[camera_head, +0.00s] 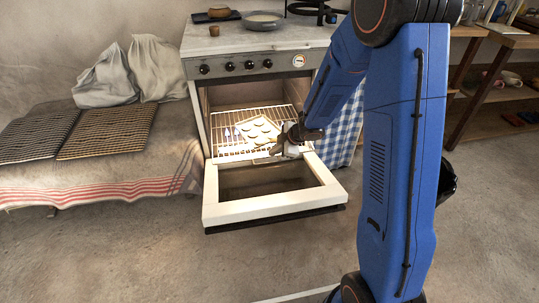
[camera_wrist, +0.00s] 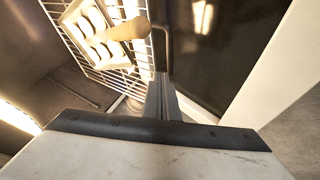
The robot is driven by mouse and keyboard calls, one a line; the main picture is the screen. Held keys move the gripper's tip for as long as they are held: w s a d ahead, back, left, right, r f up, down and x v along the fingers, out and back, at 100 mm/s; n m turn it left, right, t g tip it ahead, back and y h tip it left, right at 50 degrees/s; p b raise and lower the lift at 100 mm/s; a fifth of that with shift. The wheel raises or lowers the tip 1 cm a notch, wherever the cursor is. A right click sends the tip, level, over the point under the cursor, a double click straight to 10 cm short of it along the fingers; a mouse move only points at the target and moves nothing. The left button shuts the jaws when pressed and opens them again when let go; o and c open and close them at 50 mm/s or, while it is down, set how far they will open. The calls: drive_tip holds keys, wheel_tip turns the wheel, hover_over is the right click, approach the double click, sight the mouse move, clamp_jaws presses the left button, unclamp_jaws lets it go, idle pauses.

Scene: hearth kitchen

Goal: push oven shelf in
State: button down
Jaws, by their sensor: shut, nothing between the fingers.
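The oven shelf (camera_head: 205,153) is a wire rack sticking out of the open oven above the lowered door (camera_head: 216,209). A pale tray (camera_head: 268,140) with several oval pieces lies on it. In the wrist view the rack (camera_wrist: 144,58) is at upper left, with the tray (camera_wrist: 84,40) and a wooden handle-like piece (camera_wrist: 128,30) on it. My gripper (camera_head: 279,149) is shut and empty at the rack's front right, above the door. In the wrist view its fingers (camera_wrist: 161,80) are close to the rack's front edge; I cannot tell whether they touch.
The door's dark glass (camera_wrist: 215,50) lies beside my fingers in the wrist view. The stove top (camera_head: 225,40) holds a bowl and a pan. A bench (camera_head: 100,175) with dark racks stands left, and a blue checked cloth (camera_head: 346,130) hangs right. The front floor is clear.

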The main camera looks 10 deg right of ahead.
drive_tip(key=x, duration=0.9)
drive_tip(key=shift+w+f, duration=0.1)
drive_tip(key=shift+w, duration=0.15)
